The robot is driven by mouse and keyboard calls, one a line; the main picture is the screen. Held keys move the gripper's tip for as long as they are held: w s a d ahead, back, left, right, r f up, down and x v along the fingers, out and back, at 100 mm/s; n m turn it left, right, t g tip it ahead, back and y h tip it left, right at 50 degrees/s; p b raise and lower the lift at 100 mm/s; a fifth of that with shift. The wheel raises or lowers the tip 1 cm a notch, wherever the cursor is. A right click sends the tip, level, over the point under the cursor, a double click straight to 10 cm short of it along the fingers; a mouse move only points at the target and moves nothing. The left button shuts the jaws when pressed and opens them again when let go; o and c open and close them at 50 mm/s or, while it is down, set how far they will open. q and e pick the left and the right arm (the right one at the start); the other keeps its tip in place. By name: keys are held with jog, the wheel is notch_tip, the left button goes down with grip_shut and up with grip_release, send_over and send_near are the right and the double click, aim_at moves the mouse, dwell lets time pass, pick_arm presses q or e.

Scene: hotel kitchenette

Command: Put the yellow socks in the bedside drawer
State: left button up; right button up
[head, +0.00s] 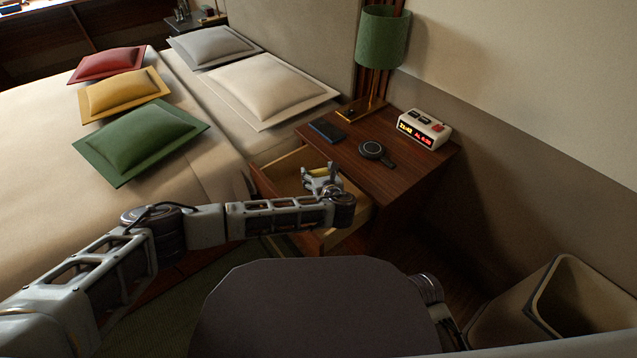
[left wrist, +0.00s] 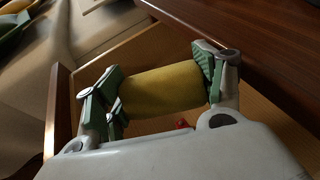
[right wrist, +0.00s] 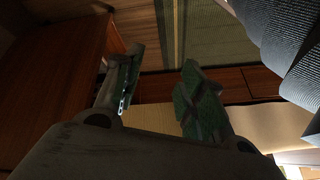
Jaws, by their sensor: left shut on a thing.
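The yellow socks (left wrist: 162,90) show as a rolled bundle in the left wrist view, pinched between the green pads of my left gripper (left wrist: 160,88). In the head view my left gripper (head: 322,178) is over the pulled-out bedside drawer (head: 269,186), and the socks cannot be made out clearly there. The drawer's wooden wall (left wrist: 60,110) and floor show around the socks in the left wrist view. I cannot tell whether the socks touch the drawer floor. My right gripper (right wrist: 158,90) is open and empty in its wrist view, with floor and wood beyond it.
The bedside table (head: 345,160) carries a phone (head: 327,130), a round dark object with a handle (head: 374,150), a digital clock (head: 423,128) and a green lamp (head: 382,38). The bed with pillows (head: 140,140) is left of the drawer. A bin (head: 560,310) stands at the lower right.

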pick_arm(q)
jog(key=shift+f+b, duration=0.35)
jog(key=shift+f, duration=0.75)
jog(key=shift+f+b, duration=0.5)
jog(key=shift+f, duration=0.25)
pick_arm(e)
jog(key=f, duration=0.3)
jog(key=shift+w+a+f+t, duration=0.15)
jog(key=shift+a+f+t, duration=0.15)
jog(key=shift+a+t, duration=0.1)
pick_arm(q)
jog(key=shift+f, duration=0.55)
jog(key=o, duration=1)
jog(key=shift+o, duration=0.2)
